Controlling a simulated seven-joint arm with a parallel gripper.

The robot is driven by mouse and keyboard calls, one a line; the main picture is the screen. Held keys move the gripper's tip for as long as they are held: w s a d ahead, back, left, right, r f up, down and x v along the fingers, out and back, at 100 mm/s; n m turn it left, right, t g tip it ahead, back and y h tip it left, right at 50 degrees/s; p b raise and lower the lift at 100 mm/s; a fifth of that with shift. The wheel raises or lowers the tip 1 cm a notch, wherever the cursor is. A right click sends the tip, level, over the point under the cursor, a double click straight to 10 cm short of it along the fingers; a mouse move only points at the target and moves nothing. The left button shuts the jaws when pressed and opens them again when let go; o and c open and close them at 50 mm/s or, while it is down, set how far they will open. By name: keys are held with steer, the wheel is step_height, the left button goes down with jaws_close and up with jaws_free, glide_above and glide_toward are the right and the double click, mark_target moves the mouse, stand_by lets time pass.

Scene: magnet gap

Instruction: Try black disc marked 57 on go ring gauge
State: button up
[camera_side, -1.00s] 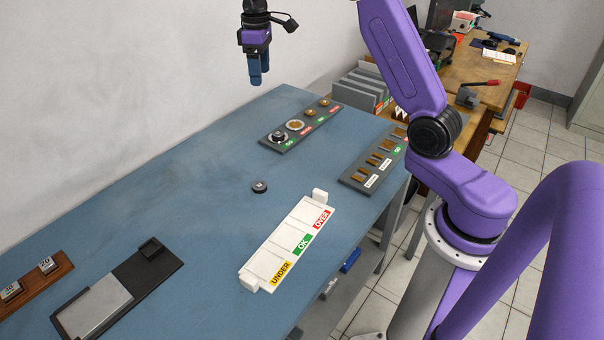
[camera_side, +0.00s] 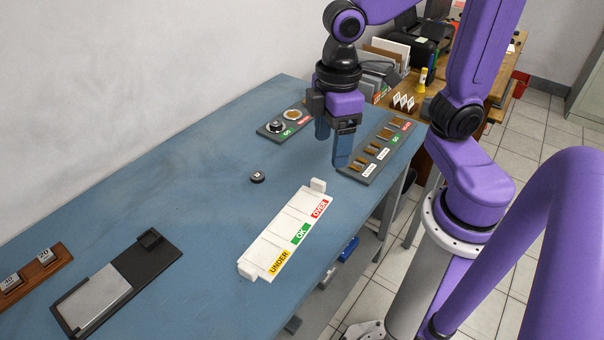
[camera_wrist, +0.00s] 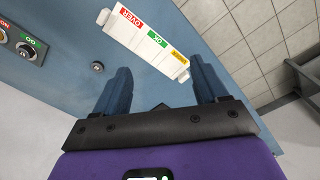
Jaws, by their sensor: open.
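A small black disc (camera_side: 257,177) with a pale mark lies alone on the blue table; its number is too small to read. It also shows in the wrist view (camera_wrist: 97,67). The ring gauge board (camera_side: 263,131) stands further back, partly hidden by my gripper. Its ring (camera_side: 275,127) by the green GO label has a dark piece at its centre; that ring is at the left edge of the wrist view (camera_wrist: 25,50). My gripper (camera_side: 331,148) is open and empty, fingers down, above the table to the right of the ring board and apart from the disc.
A white tray (camera_side: 265,243) marked UNDER, OK and OVER lies in front of the disc. A grey slotted gauge board (camera_side: 362,166) is close to my gripper's right. A black plate with a grey slab (camera_side: 95,300) and a wooden block holder (camera_side: 48,266) are at front left.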

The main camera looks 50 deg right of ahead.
steer(key=s+d+f+n, duration=0.1)
steer(key=s+d+f, duration=0.1)
steer(key=s, duration=0.7)
steer(key=shift+d+f, duration=0.3)
steer(key=shift+d, duration=0.4)
